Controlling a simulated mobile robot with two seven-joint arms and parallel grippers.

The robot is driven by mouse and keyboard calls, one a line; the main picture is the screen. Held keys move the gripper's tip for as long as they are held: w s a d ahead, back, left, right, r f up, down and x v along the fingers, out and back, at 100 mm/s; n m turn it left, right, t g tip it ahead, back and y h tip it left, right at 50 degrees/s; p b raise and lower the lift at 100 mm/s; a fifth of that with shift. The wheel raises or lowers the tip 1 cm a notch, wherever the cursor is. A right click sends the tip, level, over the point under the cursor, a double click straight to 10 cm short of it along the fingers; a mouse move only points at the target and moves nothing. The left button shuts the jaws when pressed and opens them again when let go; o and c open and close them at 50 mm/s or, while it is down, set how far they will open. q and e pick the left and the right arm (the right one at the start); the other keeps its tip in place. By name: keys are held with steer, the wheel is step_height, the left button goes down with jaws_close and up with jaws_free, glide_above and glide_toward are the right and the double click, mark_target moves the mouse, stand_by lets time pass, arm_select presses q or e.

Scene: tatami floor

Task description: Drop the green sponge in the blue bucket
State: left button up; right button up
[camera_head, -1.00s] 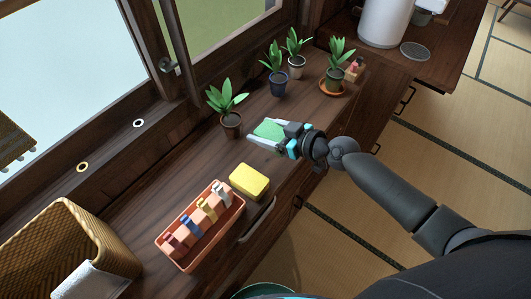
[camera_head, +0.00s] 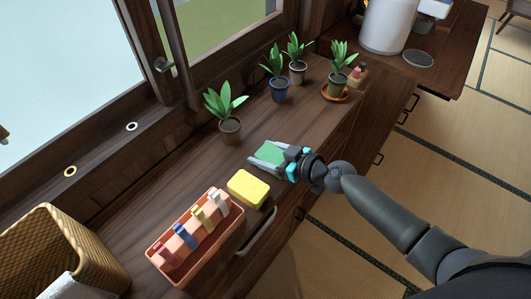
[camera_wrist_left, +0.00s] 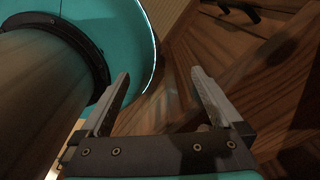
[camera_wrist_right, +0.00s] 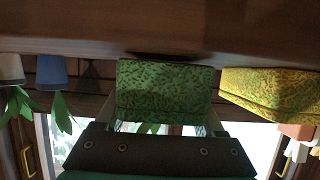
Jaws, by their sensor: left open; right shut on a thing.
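The green sponge (camera_head: 271,152) is between the fingers of my right gripper (camera_head: 267,160), over the wooden counter beside the yellow sponge. The right wrist view shows the green sponge (camera_wrist_right: 165,92) filling the space between the fingers, with a dark shadow by its edge on the counter. I cannot tell whether it touches the counter. My left gripper (camera_wrist_left: 160,78) is open and empty in the left wrist view, and it is outside the head view. I see no blue bucket in any view.
A yellow sponge (camera_head: 248,189) and an orange tray (camera_head: 160,278) of colored blocks or bottles lie nearer on the counter (camera_head: 180,165). Several potted plants (camera_head: 230,131) stand behind. A wicker basket (camera_head: 95,245) is at lower left. Tatami floor (camera_head: 440,150) is clear at right.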

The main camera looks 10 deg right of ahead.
steer(key=shift+f+b, duration=0.25)
steer(key=shift+b, duration=0.05)
steer(key=o, duration=1.4)
steer(key=shift+r, duration=0.1)
steer(key=shift+p, duration=0.35)
steer(key=shift+s+d+r, duration=0.1)
steer(key=shift+s+d, duration=0.05)
steer(key=b+v, duration=0.3)
steer(key=v, duration=1.1)
steer(key=shift+s+d, duration=0.25)
steer(key=shift+s, duration=0.1)
